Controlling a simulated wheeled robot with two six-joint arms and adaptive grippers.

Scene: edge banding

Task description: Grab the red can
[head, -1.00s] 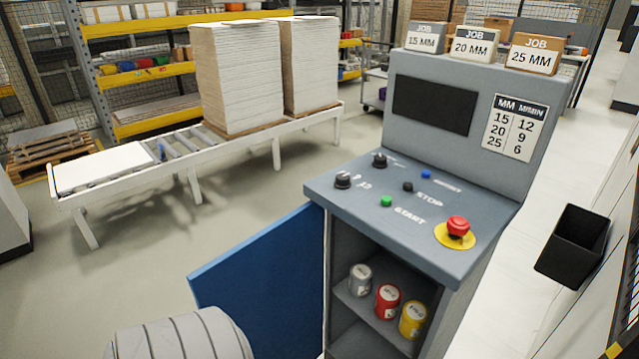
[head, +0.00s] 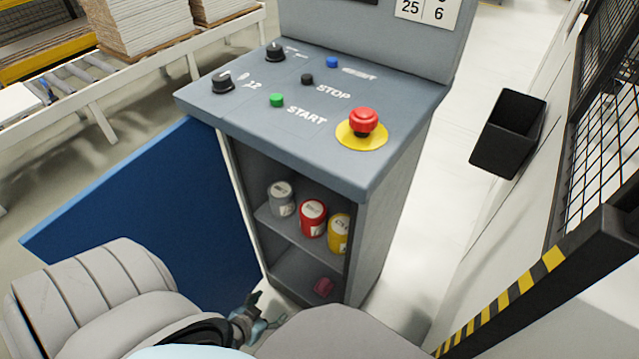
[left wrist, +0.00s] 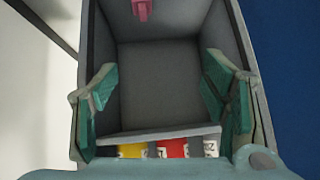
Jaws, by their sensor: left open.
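The red can (head: 312,218) stands on the upper shelf of the open cabinet, between a grey can (head: 281,198) and a yellow can (head: 339,233). In the left wrist view the red can (left wrist: 172,149) shows only in part at the bottom, behind the shelf edge. My left gripper (head: 262,316) is low in front of the cabinet opening, below the shelf and apart from the cans. In the left wrist view its teal fingers (left wrist: 160,90) are spread wide with nothing between them. My right gripper is not seen.
The blue cabinet door (head: 130,205) stands open to the left. A small pink object (head: 324,287) lies in the lower compartment. The control panel with a red stop button (head: 364,121) overhangs the shelves. A black bin (head: 507,133) is on the right, near a striped fence post (head: 505,300).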

